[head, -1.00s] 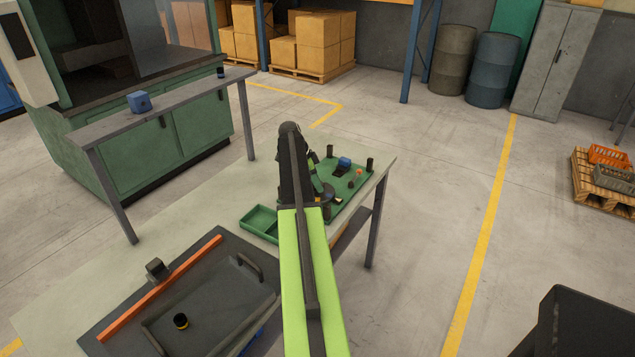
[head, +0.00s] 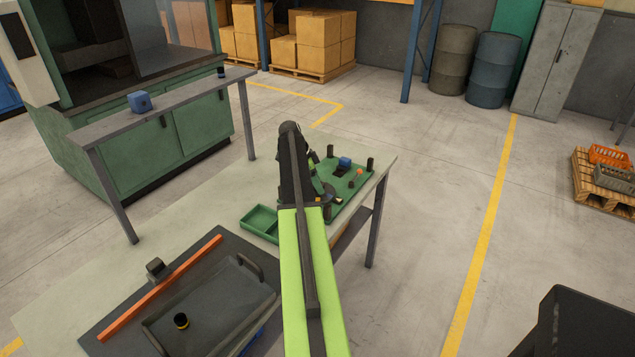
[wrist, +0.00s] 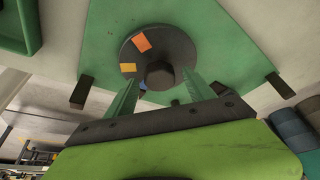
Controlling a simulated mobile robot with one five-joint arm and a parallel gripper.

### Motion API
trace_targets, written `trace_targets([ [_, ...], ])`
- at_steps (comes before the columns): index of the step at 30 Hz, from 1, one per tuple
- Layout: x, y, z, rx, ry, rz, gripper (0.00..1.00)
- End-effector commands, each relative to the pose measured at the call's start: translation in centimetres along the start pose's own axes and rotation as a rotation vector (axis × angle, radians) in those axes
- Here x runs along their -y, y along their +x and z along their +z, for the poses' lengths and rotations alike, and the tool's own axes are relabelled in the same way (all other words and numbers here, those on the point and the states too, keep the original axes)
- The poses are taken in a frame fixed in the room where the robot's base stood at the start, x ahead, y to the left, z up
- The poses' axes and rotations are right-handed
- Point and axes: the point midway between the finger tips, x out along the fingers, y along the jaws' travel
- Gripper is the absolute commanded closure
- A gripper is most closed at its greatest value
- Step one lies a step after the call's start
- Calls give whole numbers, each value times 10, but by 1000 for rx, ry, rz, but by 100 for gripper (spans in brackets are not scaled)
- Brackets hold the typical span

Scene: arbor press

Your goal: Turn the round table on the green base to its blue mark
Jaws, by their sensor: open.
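The round table (wrist: 165,40) is a dark disc on the green base (wrist: 225,40) in the wrist view. It carries an orange patch (wrist: 141,43), a yellow-orange patch (wrist: 128,68) and a dark central knob (wrist: 160,70). My gripper (wrist: 161,78) is open, one green finger on each side of the knob; I cannot tell whether they touch it. In the head view the green base (head: 352,203) stands at the table's far right end, and my arm hides most of the disc.
A dark tray (head: 215,310) and orange bar (head: 160,288) lie nearer. Open floor is on the right.

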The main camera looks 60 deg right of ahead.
Motion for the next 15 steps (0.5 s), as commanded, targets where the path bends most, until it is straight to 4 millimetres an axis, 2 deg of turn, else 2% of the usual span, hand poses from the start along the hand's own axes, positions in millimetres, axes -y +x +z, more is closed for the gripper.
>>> trace_targets([
  [5, 0, -22, -2, 0, -1, 0, 38],
  [8, 0, -42, -3, 0, -1, 0, 38],
  [15, 0, -101, -4, 0, -2, -1, 38],
])
